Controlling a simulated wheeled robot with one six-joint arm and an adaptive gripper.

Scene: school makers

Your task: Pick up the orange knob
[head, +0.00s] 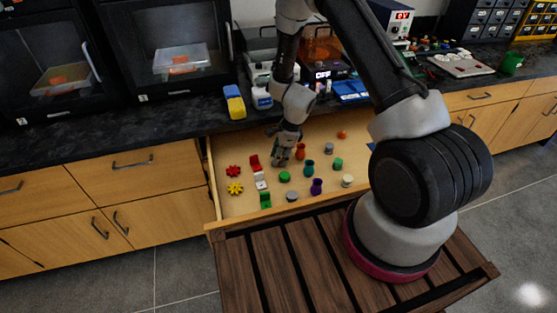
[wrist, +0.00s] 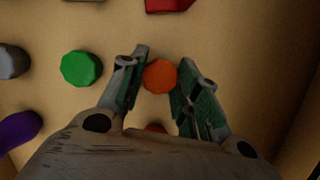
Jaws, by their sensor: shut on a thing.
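The orange knob (wrist: 160,76) is round with a faceted edge and sits between the two fingers of my gripper (wrist: 163,62) in the wrist view. My gripper is shut on it. In the head view my gripper (head: 279,161) is down inside the open drawer, and the knob is hidden by the fingers. A second orange piece (head: 300,152) stands just right of my gripper; a sliver of orange (wrist: 155,128) also shows over the gripper's body in the wrist view.
The open wooden drawer (head: 232,207) holds several other pieces. A green knob (wrist: 82,68) lies close beside my left finger. A purple piece (head: 316,187), a teal piece (head: 309,166) and a red gear (head: 233,171) stand around. The black counter (head: 180,120) is above the drawer.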

